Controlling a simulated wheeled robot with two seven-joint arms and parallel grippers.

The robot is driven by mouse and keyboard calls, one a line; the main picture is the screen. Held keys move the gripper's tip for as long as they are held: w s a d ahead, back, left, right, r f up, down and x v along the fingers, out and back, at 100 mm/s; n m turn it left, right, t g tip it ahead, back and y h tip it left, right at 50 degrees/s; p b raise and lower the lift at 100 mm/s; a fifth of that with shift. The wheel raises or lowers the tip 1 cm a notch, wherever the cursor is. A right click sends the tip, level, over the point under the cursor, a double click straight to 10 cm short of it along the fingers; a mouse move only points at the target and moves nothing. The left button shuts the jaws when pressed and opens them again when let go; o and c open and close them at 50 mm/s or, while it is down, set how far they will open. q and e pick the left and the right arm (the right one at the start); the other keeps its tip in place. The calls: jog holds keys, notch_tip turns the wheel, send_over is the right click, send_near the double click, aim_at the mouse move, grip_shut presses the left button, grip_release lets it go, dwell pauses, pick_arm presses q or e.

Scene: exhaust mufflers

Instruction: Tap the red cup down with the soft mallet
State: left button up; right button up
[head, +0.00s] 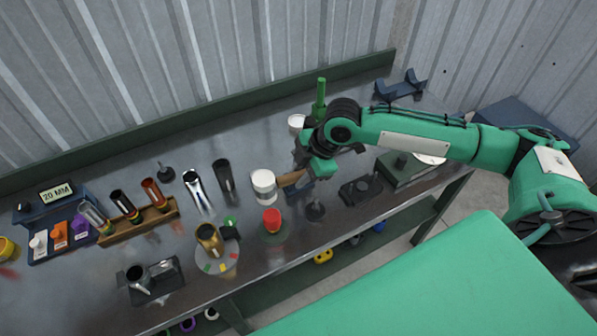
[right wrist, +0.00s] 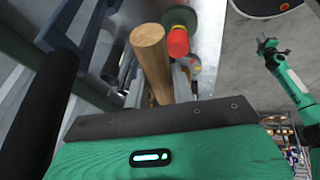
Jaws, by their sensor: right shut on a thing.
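The soft mallet has a white head (head: 263,182) and a wooden handle (head: 292,179). My right gripper (head: 305,168) is shut on the handle, which also shows in the right wrist view (right wrist: 150,60). The red cup (head: 272,219) sits upright on a round grey-green base near the table's front edge. The mallet head is behind the cup in the head view, apart from it. The cup also shows in the right wrist view (right wrist: 178,42), beside the handle. A green arm with a small gripper, seemingly my left (right wrist: 268,46), shows there; its jaws are too small to judge.
A gold cylinder (head: 208,238) on a round plate stands left of the cup. A dark stand (head: 315,209) is just right of it. A wooden rack (head: 137,222) with several tubes and a blue 20 MM holder (head: 62,227) lie farther left.

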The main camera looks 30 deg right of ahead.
jog(key=shift+w+d+r+n, duration=0.2)
jog(key=shift+r+n, duration=0.1)
jog(key=shift+n, duration=0.2)
jog(key=shift+s+r+g+p, duration=0.1)
jog(key=shift+g+p, duration=0.2)
jog(key=shift+p, duration=0.05)
pick_arm(q)
jog(key=shift+w+a+r, duration=0.2)
jog(key=shift+w+r, duration=0.1)
jog(key=shift+r, duration=0.25)
jog(key=shift+r, duration=0.15)
pick_arm(e)
jog(key=shift+p, duration=0.5)
jog(key=shift+f+b, duration=0.3)
jog(key=shift+f, duration=0.15)
pick_arm(q)
jog(key=shift+f+b, duration=0.5)
jog(key=shift+b, duration=0.05)
pick_arm(e)
jog(key=shift+f, duration=1.8)
